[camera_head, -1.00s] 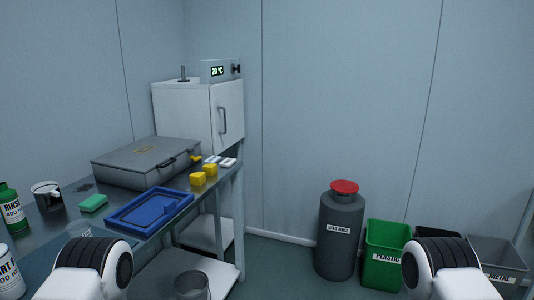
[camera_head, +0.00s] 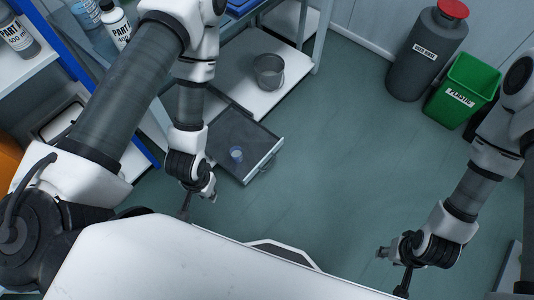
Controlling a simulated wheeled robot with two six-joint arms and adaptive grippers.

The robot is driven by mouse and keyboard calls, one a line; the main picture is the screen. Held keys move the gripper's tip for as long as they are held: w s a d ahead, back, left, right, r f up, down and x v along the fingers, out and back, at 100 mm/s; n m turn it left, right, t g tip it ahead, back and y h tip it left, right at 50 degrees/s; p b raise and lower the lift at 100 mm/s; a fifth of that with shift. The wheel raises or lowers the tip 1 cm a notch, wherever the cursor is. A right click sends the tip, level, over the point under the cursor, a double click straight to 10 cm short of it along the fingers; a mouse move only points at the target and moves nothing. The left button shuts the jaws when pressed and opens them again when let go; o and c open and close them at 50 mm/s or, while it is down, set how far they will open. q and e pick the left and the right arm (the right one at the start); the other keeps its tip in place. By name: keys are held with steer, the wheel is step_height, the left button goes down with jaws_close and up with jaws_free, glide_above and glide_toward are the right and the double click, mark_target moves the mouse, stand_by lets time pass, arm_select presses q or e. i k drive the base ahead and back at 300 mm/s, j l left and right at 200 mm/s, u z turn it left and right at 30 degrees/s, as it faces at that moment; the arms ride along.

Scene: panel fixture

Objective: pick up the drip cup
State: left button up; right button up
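A small clear cup with a bluish rim (camera_head: 236,154), which looks like the drip cup, stands in an open dark drawer (camera_head: 232,128) low under the bench. My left gripper (camera_head: 199,203) hangs below and to the left of the cup in the picture, apart from it, with its fingers spread and nothing between them. My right gripper (camera_head: 393,272) is at the lower right, over the floor and far from the cup. Its fingers are spread and empty.
A grey bucket (camera_head: 268,72) stands on the white lower shelf (camera_head: 290,98). A grey drum with a red lid (camera_head: 426,55) and a green plastic bin (camera_head: 464,88) stand by the wall. Bottles (camera_head: 116,24) are at the upper left. The floor right of the drawer is clear.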

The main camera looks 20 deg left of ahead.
mark_target(236, 152)
steer(key=u, duration=1)
